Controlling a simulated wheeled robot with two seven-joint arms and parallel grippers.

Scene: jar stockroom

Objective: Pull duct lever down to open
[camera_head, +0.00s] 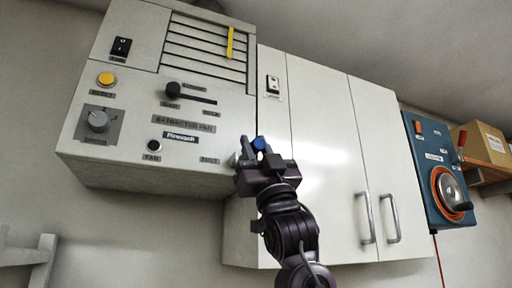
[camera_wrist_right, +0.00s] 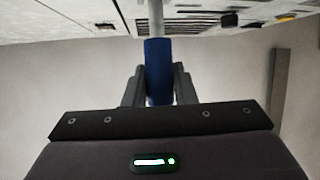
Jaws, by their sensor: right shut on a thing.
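The duct lever shows as a blue grip (camera_head: 259,143) at the lower right corner of the pale extractor unit (camera_head: 130,165), by a small label. My right gripper (camera_head: 252,150) is shut on this grip. In the right wrist view the blue grip (camera_wrist_right: 158,70) stands between the two dark fingers, and a light grey rod (camera_wrist_right: 155,18) runs from it toward the panel. In the head view the gripper hides most of the lever and its pivot. My left gripper is in neither view.
A white two-door cabinet (camera_head: 325,165) with two bar handles is right of the unit, behind my right arm. The unit bears a yellow louver lever (camera_head: 230,42), a yellow button (camera_head: 106,79) and a grey knob (camera_head: 97,121). A blue panel (camera_head: 425,160) hangs farther right.

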